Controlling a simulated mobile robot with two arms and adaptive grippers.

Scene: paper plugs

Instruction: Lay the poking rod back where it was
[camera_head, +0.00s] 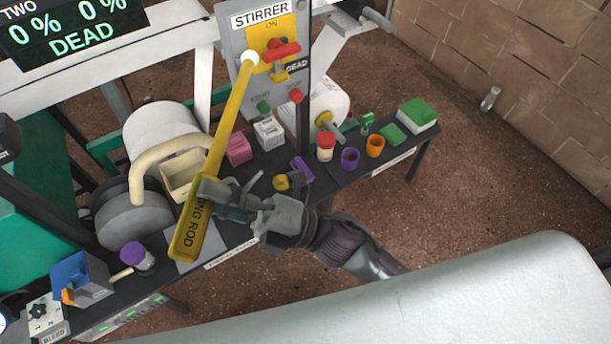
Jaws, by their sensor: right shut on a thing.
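The poking rod (233,107) is a long yellow rod with a white ball tip, slanting from the stirrer panel down to my right gripper (208,190). My right gripper comes in from the right and is shut on the rod's lower part. The white tip shows in front of the stirrer panel; I cannot tell whether it touches. Below the gripper is a wider yellow trough-like piece (186,243) lettered "NG ROD", in line with the rod. I cannot tell whether it is the rod's holder or its handle. My left gripper is not in view.
The dark bench (225,240) carries a cream box (182,180), a purple-lidded jar (137,257), pink and white blocks, and several coloured cups to the right. The stirrer panel (240,75) with a red lever (281,50) stands behind. A grey drum stands left of the rod.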

